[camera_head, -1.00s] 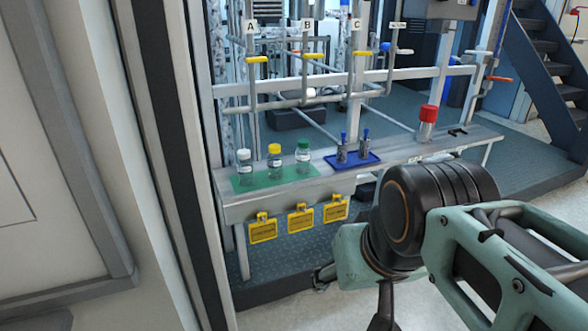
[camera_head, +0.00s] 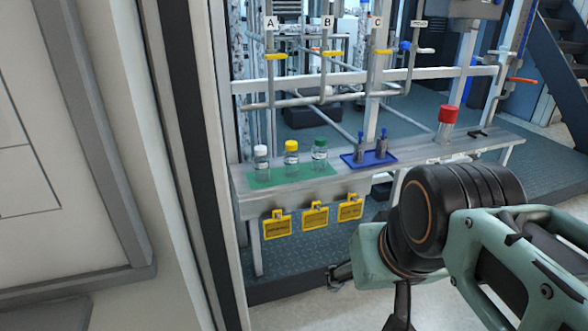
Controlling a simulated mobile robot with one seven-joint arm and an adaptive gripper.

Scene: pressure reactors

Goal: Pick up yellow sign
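Three yellow signs hang in a row from the front edge of the metal bench: a left sign (camera_head: 277,225), a middle sign (camera_head: 315,216) and a right sign (camera_head: 350,208). Each looks like a tag with a small clasp on top. My arm fills the lower right of the head view, to the right of the signs and apart from them. The fingertips of my gripper cannot be made out, so its opening is not shown.
The bench (camera_head: 408,158) carries a green mat (camera_head: 262,183) with three bottles, a blue tray (camera_head: 372,161) with small metal parts, and a red-capped container (camera_head: 446,123). Pipes with yellow valve handles stand behind. A wall and door frame (camera_head: 190,120) border the left.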

